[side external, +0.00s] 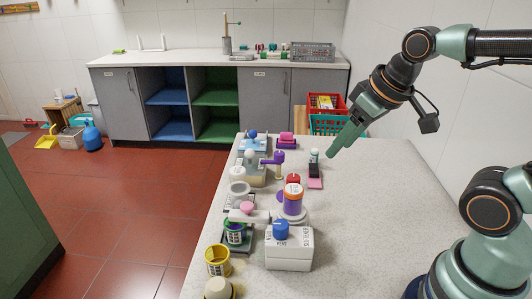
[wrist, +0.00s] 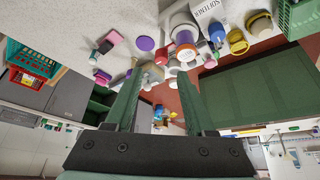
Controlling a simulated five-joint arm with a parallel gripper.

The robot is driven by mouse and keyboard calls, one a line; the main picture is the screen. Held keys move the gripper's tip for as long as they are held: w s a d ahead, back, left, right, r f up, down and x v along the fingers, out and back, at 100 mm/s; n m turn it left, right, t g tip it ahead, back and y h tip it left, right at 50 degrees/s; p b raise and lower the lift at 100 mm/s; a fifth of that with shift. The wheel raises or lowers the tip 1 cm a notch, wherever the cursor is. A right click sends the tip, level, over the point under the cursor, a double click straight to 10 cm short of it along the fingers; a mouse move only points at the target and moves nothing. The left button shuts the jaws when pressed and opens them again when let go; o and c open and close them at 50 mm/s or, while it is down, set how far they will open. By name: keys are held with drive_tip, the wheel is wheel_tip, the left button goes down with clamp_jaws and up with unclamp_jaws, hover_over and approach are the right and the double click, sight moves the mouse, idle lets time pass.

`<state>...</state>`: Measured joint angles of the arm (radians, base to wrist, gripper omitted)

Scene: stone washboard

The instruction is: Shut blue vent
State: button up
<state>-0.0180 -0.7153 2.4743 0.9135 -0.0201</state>
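A white box (side external: 289,252) marked SOFTENER stands at the near middle of the counter. A blue knob-like cap (side external: 280,230) sits on its top with small lettering; I cannot tell whether this vent is open or shut. In the wrist view the box (wrist: 207,8) is at the top edge, with the blue cap (wrist: 217,33) beside it. My gripper (side external: 332,153) is above the counter, well behind and right of the box, pointing down-left. In the wrist view my gripper's two green fingers (wrist: 157,72) are wide apart with nothing held between them.
An orange-and-purple container (side external: 292,203) stands behind the box. A small pink-and-black item (side external: 315,178) lies below my gripper. The counter's right side (side external: 385,195) is clear.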

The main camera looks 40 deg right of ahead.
sight(281, 224)
drive_tip(key=w+a+f+n+g, duration=0.2)
drive_tip(key=a+n+g, duration=0.15)
drive_tip(key=a, duration=0.25)
drive_tip(key=w+a+f+n+g, duration=0.2)
drive_tip(key=a+n, duration=0.3)
drive_tip(key=a, duration=0.1)
wheel_tip(281, 224, down, 12)
drive_tip(key=shift+s+a+r, duration=0.1)
drive_tip(key=shift+s+r, duration=0.05)
drive_tip(key=shift+r, duration=0.1)
clamp_jaws()
